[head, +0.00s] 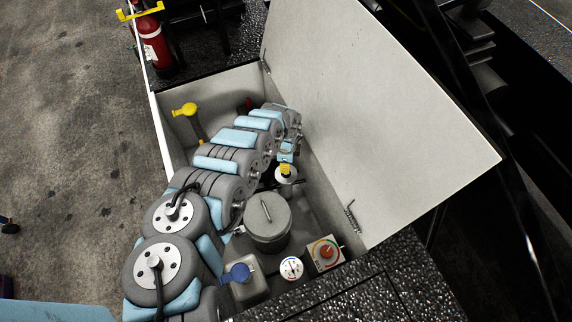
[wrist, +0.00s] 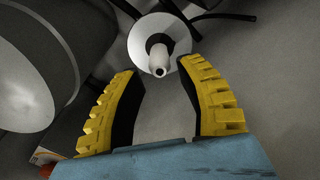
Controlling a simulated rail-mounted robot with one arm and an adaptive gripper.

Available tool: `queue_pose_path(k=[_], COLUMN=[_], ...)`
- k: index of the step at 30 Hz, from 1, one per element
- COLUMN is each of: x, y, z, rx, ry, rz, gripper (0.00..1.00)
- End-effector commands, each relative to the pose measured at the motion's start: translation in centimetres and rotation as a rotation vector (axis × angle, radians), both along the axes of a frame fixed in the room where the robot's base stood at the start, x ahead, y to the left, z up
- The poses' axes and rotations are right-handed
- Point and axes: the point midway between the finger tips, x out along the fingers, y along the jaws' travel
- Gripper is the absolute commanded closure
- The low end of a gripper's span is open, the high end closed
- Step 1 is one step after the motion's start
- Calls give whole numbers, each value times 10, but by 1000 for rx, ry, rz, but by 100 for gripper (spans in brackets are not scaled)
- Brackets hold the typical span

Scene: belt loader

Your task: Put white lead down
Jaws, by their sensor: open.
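A white lead end (wrist: 160,58), pale and tubular with a dark ring behind it, stands in front of a white disc (wrist: 141,47) in the wrist view. My gripper (wrist: 160,72) has yellow ribbed fingers with black inner pads. It is open, and the lead end shows in line with the gap between the fingertips, with no finger visibly closed on it. In the head view my gripper (head: 286,168) is small, at the end of my arm inside the open box, above a white disc (head: 288,182). Whether the fingers touch the lead cannot be told.
The box has a raised pale lid (head: 375,115). Inside are a grey lidded canister (head: 268,225), a gauge (head: 291,268), a red dial (head: 326,252), a blue valve handle (head: 240,273) and a yellow handle (head: 185,109). Dark cables (wrist: 230,17) run beside the disc.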

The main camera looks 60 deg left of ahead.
Motion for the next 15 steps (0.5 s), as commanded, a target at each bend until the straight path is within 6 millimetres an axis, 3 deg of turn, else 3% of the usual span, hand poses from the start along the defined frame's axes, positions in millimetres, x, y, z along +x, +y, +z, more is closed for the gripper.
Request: queue_pose_path(k=[15], x=[-2], y=[1], z=[52], rx=[2], ry=[3], rz=[1], gripper=[63])
